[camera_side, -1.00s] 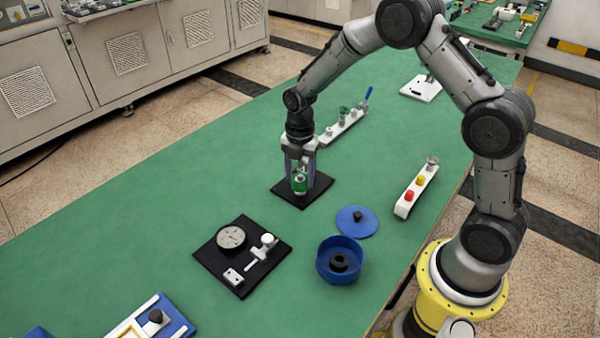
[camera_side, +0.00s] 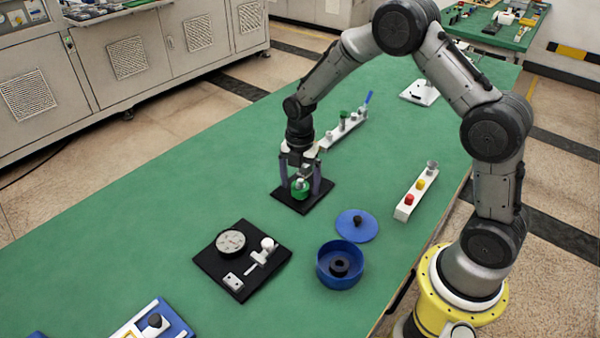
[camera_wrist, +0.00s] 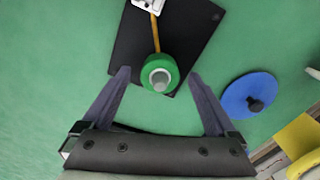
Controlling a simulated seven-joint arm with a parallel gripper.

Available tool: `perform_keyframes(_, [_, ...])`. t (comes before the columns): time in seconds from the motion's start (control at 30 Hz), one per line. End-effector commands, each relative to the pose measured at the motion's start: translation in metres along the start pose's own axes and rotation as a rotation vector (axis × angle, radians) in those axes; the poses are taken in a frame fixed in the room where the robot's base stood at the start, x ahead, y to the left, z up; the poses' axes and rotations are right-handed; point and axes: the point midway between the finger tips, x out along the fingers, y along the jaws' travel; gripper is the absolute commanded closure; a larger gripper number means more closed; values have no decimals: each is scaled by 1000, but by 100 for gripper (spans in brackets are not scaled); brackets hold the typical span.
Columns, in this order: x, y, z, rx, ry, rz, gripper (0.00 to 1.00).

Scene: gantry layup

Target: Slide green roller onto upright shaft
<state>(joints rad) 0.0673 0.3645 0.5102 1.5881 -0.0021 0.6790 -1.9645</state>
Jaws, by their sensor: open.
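The green roller (camera_side: 300,193) is a short ring on the black plate (camera_side: 318,199) at mid-table. In the wrist view the green roller (camera_wrist: 147,89) sits around a pale grey upright shaft (camera_wrist: 160,78), whose round top shows in its middle. How far down the shaft the roller sits is hard to tell. My gripper (camera_side: 302,186) points down over the plate with its fingers spread. In the wrist view my gripper (camera_wrist: 158,75) has one finger on each side of the roller, with a gap at both sides.
A blue lid (camera_side: 345,228) and a blue round container (camera_side: 326,270) lie nearby. A black plate with a dial (camera_side: 231,240) is at the front left. A white strip with red and yellow knobs (camera_side: 404,209) is at the right. Another strip (camera_side: 334,139) stands behind my gripper.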

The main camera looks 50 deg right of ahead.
Motion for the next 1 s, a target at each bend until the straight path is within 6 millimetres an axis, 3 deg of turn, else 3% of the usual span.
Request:
perform_keyframes(0.17, [-20, 1, 0, 0, -2, 5, 7])
perform_keyframes(0.6, [-111, 1, 0, 0, -2, 5, 7])
perform_keyframes(0.8, [-132, 0, 0, 0, -1, 2, 7])
perform_keyframes(1.0, [-137, 0, 0, 0, 0, 1, 7])
